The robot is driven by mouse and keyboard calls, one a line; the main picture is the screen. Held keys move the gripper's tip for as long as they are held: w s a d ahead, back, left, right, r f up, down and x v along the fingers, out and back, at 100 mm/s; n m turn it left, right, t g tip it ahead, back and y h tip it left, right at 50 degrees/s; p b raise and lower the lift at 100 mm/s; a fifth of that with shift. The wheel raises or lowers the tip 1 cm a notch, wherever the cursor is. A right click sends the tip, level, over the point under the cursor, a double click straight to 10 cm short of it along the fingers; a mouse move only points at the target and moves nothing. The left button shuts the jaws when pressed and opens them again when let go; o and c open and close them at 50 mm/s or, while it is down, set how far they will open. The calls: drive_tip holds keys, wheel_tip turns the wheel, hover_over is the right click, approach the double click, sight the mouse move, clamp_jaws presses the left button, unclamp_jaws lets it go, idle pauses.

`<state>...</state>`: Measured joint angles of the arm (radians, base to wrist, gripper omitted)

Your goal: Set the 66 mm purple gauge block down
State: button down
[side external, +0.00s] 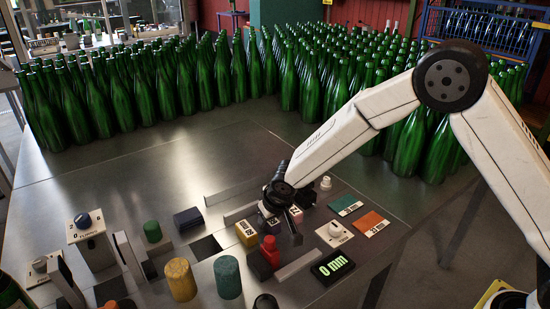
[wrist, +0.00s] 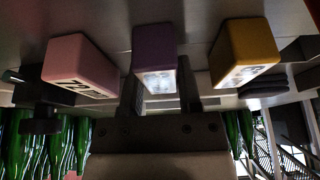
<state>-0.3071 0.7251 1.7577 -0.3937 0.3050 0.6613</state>
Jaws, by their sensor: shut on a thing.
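The purple gauge block (wrist: 154,50) is between my gripper's two fingers in the wrist view, its pale labelled face toward the palm. My gripper (wrist: 159,84) is shut on it. In the side view my gripper (side external: 283,212) is low over the row of blocks and hides most of the purple block. A pink block (wrist: 80,62) marked 72 is on one side of the purple block and a yellow block (wrist: 245,50) on the other, both apart from it. I cannot tell whether the purple block's base touches the surface.
The yellow block also shows in the side view (side external: 246,233). Many green bottles (side external: 290,80) crowd the back.

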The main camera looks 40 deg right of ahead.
drive_tip(key=shift+r, duration=0.2)
drive_tip(key=shift+r, duration=0.55)
drive_tip(key=s+d+r, duration=0.3)
drive_tip(key=s+r, duration=0.8)
drive_tip(key=s, duration=0.2)
drive_tip(key=shift+s+r, duration=0.25)
drive_tip(key=shift+s, duration=0.05)
idle(0.5)
hover_over(282, 229)
drive_tip(key=shift+r, duration=0.15)
idle(0.4)
